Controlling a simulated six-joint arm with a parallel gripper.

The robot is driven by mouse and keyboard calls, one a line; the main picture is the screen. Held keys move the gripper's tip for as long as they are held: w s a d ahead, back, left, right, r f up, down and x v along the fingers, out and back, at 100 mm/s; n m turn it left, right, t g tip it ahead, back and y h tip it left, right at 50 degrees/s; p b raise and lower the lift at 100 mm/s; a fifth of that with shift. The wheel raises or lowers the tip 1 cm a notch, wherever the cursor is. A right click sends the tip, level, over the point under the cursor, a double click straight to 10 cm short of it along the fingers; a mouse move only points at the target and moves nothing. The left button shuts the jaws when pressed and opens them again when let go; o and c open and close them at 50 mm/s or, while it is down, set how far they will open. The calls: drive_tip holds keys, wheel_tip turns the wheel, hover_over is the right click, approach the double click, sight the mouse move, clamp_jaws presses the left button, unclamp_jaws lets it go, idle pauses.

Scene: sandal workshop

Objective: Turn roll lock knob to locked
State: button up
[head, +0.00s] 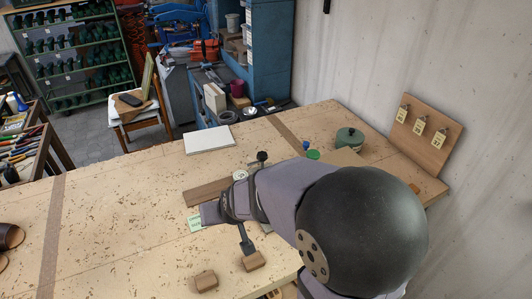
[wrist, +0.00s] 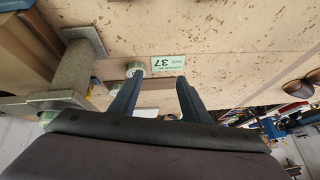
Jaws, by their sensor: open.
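My gripper (wrist: 158,82) is open, its two dark fingers spread apart with nothing visible between them. In the wrist view, a grey roller-like bar (wrist: 72,70) stands to the left of the fingers. A small pale round piece (wrist: 135,68) shows beside the left fingertip; I cannot tell whether it is the roll lock knob or whether the finger touches it. In the head view, a black round knob (head: 262,156) stands on the bench just beyond my arm. My arm hides much of the area around it, and the fingertips cannot be made out there.
A green label marked 37 (wrist: 168,63) lies on the bench. A brown strip (head: 205,191), white board (head: 209,138), green pot (head: 349,138) and wooden blocks (head: 206,281) also lie there. A tag board (head: 425,143) stands at right. The bench's left part (head: 110,210) is largely clear.

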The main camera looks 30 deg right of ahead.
sight(260, 159)
drive_tip(key=w+d+r+m+t+h+b, duration=0.15)
drive_tip(key=w+t, duration=0.25)
drive_tip(key=w, duration=0.4)
drive_tip(key=w+d+r+m+t+h+b, duration=0.1)
drive_tip(key=d+r+m+h, duration=0.1)
drive_tip(key=d+r+h, duration=0.1)
drive_tip(key=w+d+r+m+t+h+b, duration=0.1)
drive_tip(key=w+d+r+m+h+b, duration=0.1)
drive_tip(key=d+r, duration=0.1)
drive_tip(key=w+d+r+m+t+h+b, duration=0.1)
drive_tip(key=d+r+m+h, duration=0.1)
drive_tip(key=d, duration=0.3)
drive_tip(key=shift+w+d+r+m+h+b, duration=0.3)
drive_tip(key=shift+d+r+m+h, duration=0.1)
drive_tip(key=shift+h, duration=0.45)
drive_tip(key=s+f+h+b, duration=0.1)
drive_tip(key=s+d+f+h+b, duration=0.1)
drive_tip(key=s+f+h+b, duration=0.1)
drive_tip(key=shift+d+n+g, duration=0.1)
drive_tip(key=shift+n+g, duration=0.2)
drive_tip(key=shift+n, duration=0.05)
drive_tip(key=shift+s+f+n, duration=0.3)
drive_tip(key=shift+s+f, duration=0.1)
drive_tip(key=shift+s, duration=0.1)
drive_tip(key=shift+w+d+r, duration=0.15)
drive_tip(key=shift+w+d, duration=0.3)
drive_tip(key=shift+d, duration=0.05)
drive_tip(key=p+x, duration=0.2)
drive_tip(key=x, duration=0.4)
drive_tip(key=shift+p, duration=0.3)
